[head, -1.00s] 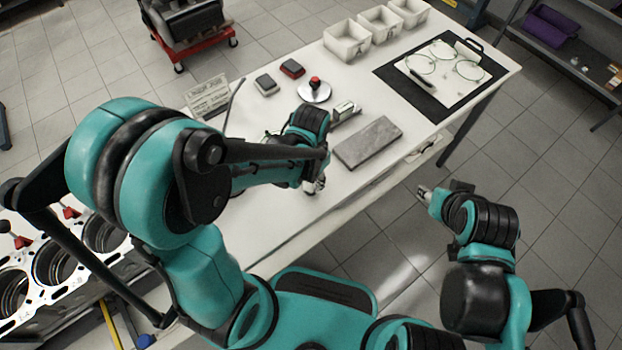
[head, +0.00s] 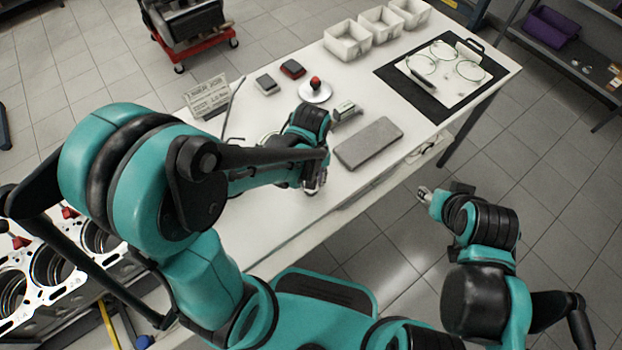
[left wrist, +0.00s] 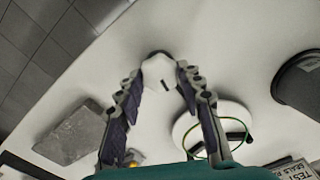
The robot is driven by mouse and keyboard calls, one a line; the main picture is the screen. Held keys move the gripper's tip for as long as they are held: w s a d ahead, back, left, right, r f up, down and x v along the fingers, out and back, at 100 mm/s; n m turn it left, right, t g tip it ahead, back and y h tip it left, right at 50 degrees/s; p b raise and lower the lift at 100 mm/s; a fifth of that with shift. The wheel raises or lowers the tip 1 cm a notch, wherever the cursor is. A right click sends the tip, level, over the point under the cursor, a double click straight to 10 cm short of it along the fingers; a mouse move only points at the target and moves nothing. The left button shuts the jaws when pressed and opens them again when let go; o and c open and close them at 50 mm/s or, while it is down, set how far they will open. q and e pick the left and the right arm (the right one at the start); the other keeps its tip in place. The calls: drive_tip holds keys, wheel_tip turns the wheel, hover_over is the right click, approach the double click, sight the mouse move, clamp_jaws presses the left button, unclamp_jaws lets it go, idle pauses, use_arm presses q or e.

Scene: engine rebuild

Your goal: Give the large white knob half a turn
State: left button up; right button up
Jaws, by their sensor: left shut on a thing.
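The large white knob (left wrist: 160,74) is between the fingertips of my left gripper (left wrist: 158,82) in the left wrist view, with a small dark mark on its face. The fingers close on it from both sides. In the head view my left gripper (head: 315,182) is low over the front edge of the white table, and the knob cannot be made out there. My right gripper (head: 424,195) hangs over the floor to the right, away from the table; its finger opening is too small to tell.
A grey slab (head: 368,143) lies right of my left gripper. A round white disc (left wrist: 212,130) with a green ring sits beside the fingers. A red-topped round base (head: 315,90), white bins (head: 347,40) and a black mat (head: 396,80) stand farther back on the table (head: 270,215).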

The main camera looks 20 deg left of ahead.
use_arm(q)
drive_tip(key=shift+n, duration=0.9)
drive_tip(key=o, duration=1.2)
drive_tip(key=shift+c, duration=0.2)
drive_tip(key=shift+r, duration=0.1)
wheel_tip(320, 180, up, 12)
